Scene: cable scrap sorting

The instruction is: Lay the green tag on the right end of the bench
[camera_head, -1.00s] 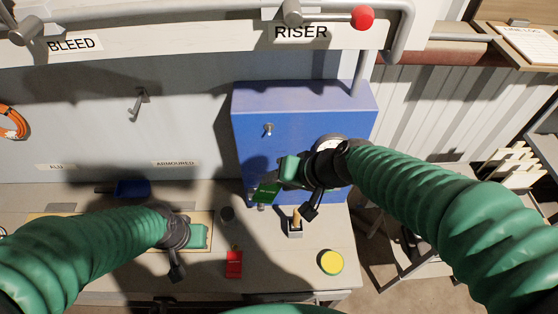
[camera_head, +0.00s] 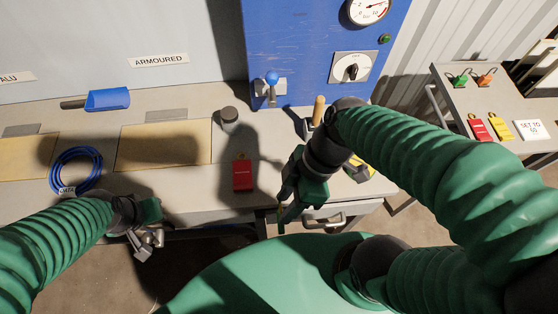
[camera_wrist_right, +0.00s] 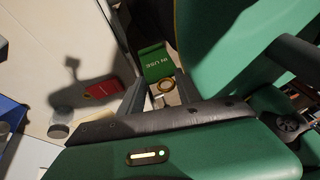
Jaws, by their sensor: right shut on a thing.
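The bench (camera_head: 215,190) runs along the wall, and its right end is partly hidden behind my right arm. My right gripper (camera_head: 286,207) points down at the bench's front edge, right of the middle. It is shut on the green tag (camera_head: 281,219), which shows as a thin green strip by the fingertips. In the right wrist view the tag (camera_wrist_right: 157,62) reads "IN USE" and has a brass ring below it. My left gripper (camera_head: 145,225) is low at the bench's front edge, at left; its jaw opening is unclear.
A red tag (camera_head: 243,176) lies on the bench left of my right gripper. A blue cable coil (camera_head: 77,168), a blue scoop (camera_head: 107,99), a grey cylinder (camera_head: 229,118) and a wooden-handled tool (camera_head: 317,112) are also there. A side table (camera_head: 455,92) with tags stands at right.

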